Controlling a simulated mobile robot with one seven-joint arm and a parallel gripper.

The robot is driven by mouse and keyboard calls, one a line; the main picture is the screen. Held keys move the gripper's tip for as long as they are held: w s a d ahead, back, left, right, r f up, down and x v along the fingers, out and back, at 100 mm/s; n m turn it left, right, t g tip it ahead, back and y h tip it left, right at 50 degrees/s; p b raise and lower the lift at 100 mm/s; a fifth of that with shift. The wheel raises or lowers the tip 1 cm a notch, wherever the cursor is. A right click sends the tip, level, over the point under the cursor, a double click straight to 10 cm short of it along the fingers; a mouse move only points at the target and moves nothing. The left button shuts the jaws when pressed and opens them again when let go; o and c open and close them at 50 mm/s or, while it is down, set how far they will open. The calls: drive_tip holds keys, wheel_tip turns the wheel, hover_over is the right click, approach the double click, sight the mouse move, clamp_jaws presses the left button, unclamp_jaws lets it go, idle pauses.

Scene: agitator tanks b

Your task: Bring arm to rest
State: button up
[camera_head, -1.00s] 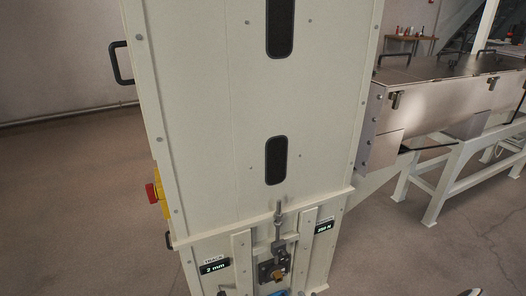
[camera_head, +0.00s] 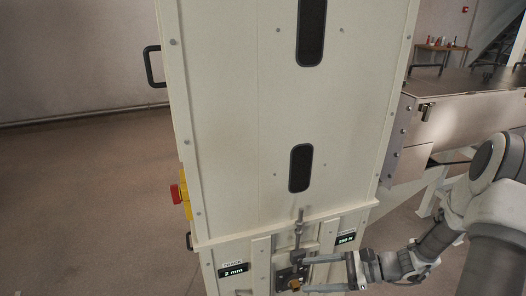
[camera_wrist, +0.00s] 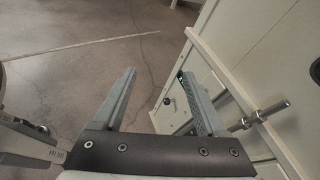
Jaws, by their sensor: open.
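My arm (camera_head: 490,205) reaches in from the right in the head view. My gripper (camera_head: 322,272) is at the lower front of the tall cream cabinet (camera_head: 240,120), beside a metal rod and knob fitting (camera_head: 298,250). In the wrist view my gripper (camera_wrist: 160,95) is open, with its two grey fingers apart and nothing between them. The right finger lies close to a threaded rod (camera_wrist: 258,115) on the cabinet; I cannot tell whether they touch.
A red and yellow switch (camera_head: 180,194) and a black handle (camera_head: 153,66) stick out on the cabinet's left side. A steel trough (camera_head: 460,118) stands at the right behind my arm. The floor (camera_head: 80,210) at the left is clear.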

drive_tip(key=s+r+n+t+h, duration=0.1)
drive_tip(key=s+r+n+h, duration=0.45)
drive_tip(key=r, duration=0.25)
drive_tip(key=s+d+r+n+t+h, duration=0.1)
drive_tip(key=s+r+n+h, duration=0.35)
drive_tip(key=r+n, duration=0.3)
drive_tip(key=s+r+n+t+h, duration=0.1)
drive_tip(key=s+r+n+h, duration=0.4)
drive_tip(key=r, duration=0.4)
wheel_tip(320, 180, up, 16)
drive_tip(key=y+p, duration=0.1)
drive_tip(key=p, duration=1.5)
drive_tip(key=shift+s+d+f, duration=0.2)
drive_tip(key=shift+f, duration=0.05)
drive_tip(key=shift+d, duration=0.1)
